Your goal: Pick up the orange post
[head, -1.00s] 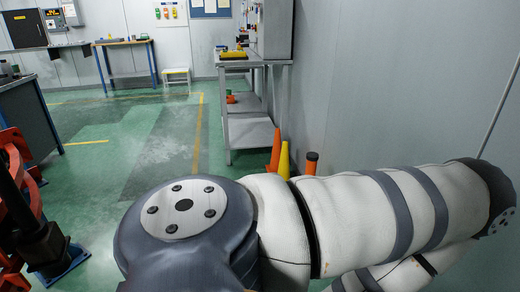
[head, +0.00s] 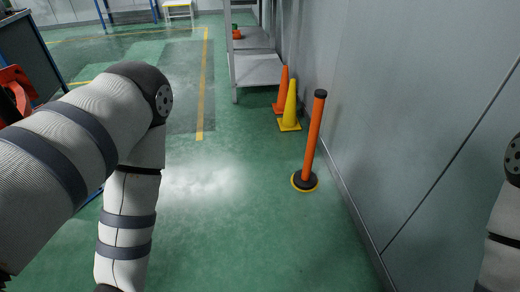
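The orange post (head: 314,138) stands upright on the green floor near the right-hand wall. It has a black cap and a round black base with a yellow rim. My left arm comes in from the left and bends down toward the bottom edge, well to the left of the post. Part of my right arm shows at the right edge. Both grippers are outside the head view, and nothing touches the post.
A yellow cone (head: 290,107) and an orange cone (head: 281,92) stand behind the post along the wall (head: 400,110). A grey shelf unit (head: 257,70) is beyond them. The green floor (head: 230,220) in front and left of the post is clear.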

